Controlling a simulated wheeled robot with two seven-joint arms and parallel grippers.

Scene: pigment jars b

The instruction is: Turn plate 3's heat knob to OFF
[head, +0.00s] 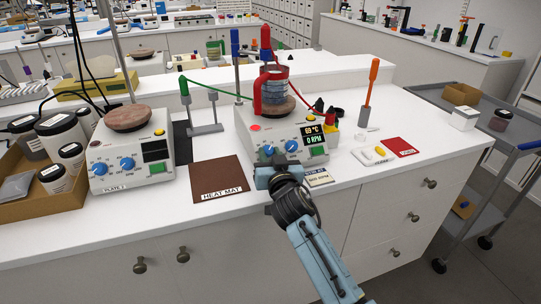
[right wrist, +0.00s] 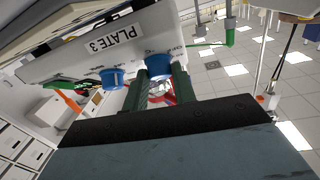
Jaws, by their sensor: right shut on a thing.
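Plate 3 (head: 245,132) is a white hotplate with a lit display (head: 312,136) that shows two lines, the lower one 0 RPM, and a green switch (head: 317,151). Its name label (right wrist: 115,37) and two blue knobs show in the right wrist view. My right gripper (head: 275,172) is at the plate's front. In the right wrist view its green fingers (right wrist: 160,84) are shut on one blue knob (right wrist: 158,66). The other blue knob (right wrist: 113,79) is free beside them. The knob markings are too small to read. My left gripper is not in view.
A beaker in a red holder (head: 273,88) stands on plate 3. Plate 1 (head: 130,160) and a box of jars (head: 15,205) are at left. A brown heat mat (head: 222,178) lies between the plates. An orange-handled tool (head: 369,85) stands at right.

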